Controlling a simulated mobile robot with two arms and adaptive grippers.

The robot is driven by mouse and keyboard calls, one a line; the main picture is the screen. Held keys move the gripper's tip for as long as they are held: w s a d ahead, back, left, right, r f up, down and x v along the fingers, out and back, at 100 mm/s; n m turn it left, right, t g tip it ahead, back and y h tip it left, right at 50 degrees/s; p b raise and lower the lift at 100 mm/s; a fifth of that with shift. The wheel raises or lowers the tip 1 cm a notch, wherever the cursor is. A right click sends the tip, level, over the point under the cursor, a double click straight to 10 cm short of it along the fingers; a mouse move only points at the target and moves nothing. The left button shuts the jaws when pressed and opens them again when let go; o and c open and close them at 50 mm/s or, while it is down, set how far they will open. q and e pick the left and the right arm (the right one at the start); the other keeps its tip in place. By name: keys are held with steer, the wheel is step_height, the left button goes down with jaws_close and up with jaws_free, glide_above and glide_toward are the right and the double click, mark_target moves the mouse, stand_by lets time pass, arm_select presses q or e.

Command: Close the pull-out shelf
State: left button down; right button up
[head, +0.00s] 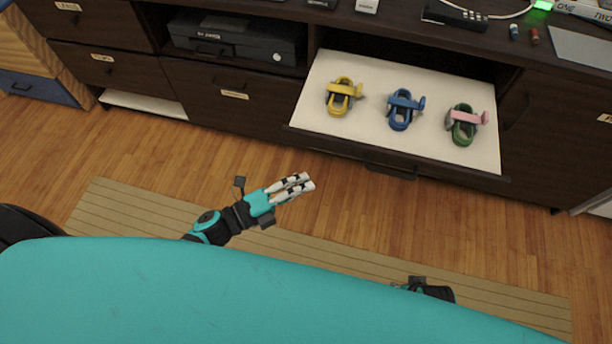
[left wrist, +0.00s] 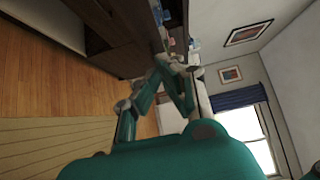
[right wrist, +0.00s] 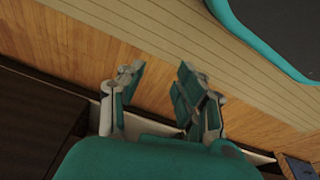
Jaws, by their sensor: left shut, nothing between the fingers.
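The pull-out shelf (head: 330,75) is out from the dark cabinet, with a white top and a dark front edge. Its handle (head: 390,172) is under the middle of that edge. My right gripper (right wrist: 161,72) is open and empty in the right wrist view. In the head view my body hides most of the right arm.
The cabinet has closed drawers (head: 228,95) left of the shelf and a black device (head: 235,38) in a niche. Small items and a cable lie on its top. A striped rug (head: 125,205) lies on the wooden floor (head: 240,150), which is clear before the shelf.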

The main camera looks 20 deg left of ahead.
arm_select(q)
glide_toward(353, 147)
steer(key=d, duration=0.3)
steer(key=w, duration=0.3)
steer(key=shift+w+d, duration=0.1)
steer(key=shift+d, duration=0.2)
steer(key=shift+w, duration=0.15)
arm_select(e)
steer(key=shift+w+a+r, duration=0.1)
steer(key=shift+w+r, duration=0.2)
steer(key=shift+r, duration=0.6)
arm_select(q)
steer(key=shift+w+b, duration=0.1)
steer(key=shift+b, duration=0.2)
